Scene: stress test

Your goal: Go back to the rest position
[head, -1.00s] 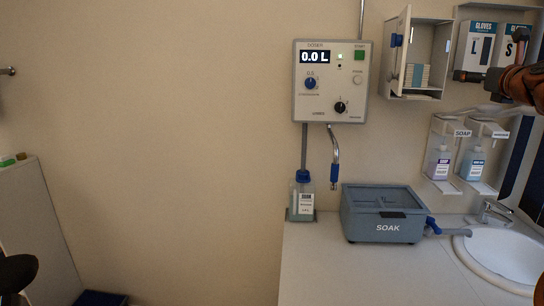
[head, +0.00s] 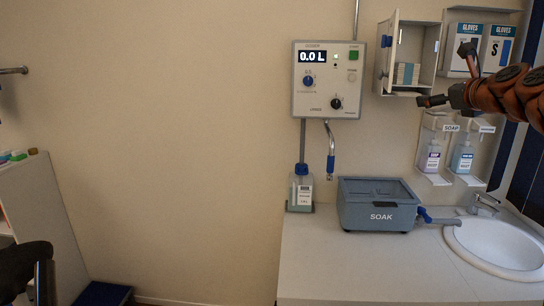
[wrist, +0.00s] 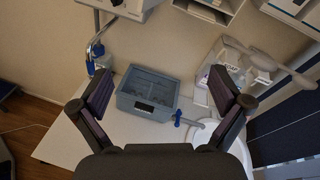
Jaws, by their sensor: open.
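My gripper (head: 432,101) shows in the head view at the upper right, in front of the wall between the open cabinet and the soap dispensers. My arm reaches in from the right edge. In the wrist view my gripper (wrist: 158,95) has its two dark fingers spread wide, with nothing between them. Beyond the fingers lies the grey SOAK box (wrist: 148,92), well apart from them.
A dosing panel (head: 327,100) reading 0.0 L hangs above a bottle (head: 301,192). The cabinet (head: 425,55) has its door open. Glove boxes (head: 497,48), a soap dispenser (head: 432,157) and a sink (head: 495,245) are at right. The counter (head: 340,268) front is bare.

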